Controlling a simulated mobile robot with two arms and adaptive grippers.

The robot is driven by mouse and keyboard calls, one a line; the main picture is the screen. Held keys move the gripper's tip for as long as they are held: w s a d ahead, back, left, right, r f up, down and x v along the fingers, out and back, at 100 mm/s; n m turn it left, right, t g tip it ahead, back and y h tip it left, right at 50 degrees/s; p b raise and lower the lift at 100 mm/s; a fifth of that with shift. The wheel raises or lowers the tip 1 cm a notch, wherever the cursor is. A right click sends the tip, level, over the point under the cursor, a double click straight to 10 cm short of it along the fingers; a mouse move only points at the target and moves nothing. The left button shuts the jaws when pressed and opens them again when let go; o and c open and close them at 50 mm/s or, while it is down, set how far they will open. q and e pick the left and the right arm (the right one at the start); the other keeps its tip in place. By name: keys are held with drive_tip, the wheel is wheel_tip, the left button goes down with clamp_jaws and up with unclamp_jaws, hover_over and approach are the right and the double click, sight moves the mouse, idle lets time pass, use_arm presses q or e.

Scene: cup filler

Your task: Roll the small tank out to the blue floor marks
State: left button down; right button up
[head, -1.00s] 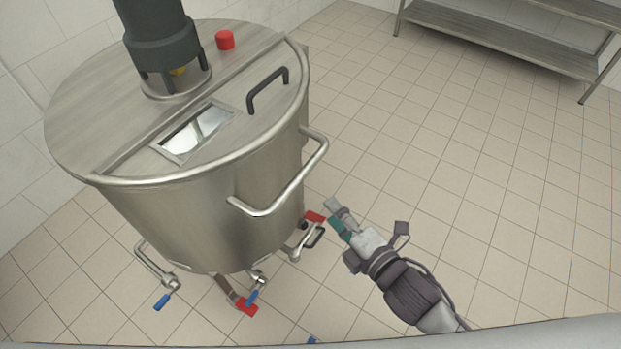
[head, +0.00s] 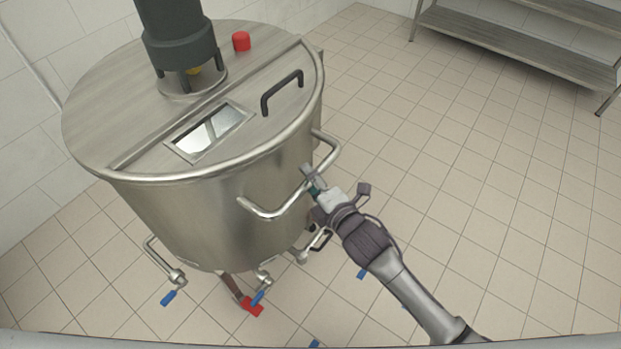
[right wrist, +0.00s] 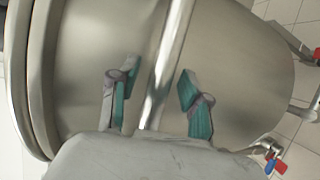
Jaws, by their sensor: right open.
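The small tank (head: 215,215) is a round steel vessel with a lid, standing on the tiled floor at the left of the head view. A bent tube handle (head: 275,211) sticks out from its side. My right gripper (head: 311,180) is at the right part of this handle. In the right wrist view my right gripper (right wrist: 153,94) is open, with the handle bar (right wrist: 168,62) running between its teal-padded fingers; neither finger visibly presses on it. Blue floor marks (head: 362,273) and (head: 314,344) lie right of and in front of the tank. My left gripper is out of view.
White walls stand close behind and left. A steel shelf table (head: 520,45) stands at the back right. The tiled floor between is clear.

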clamp_jaws()
drive_tip(key=shift+d+f, duration=0.1)
idle(0.5)
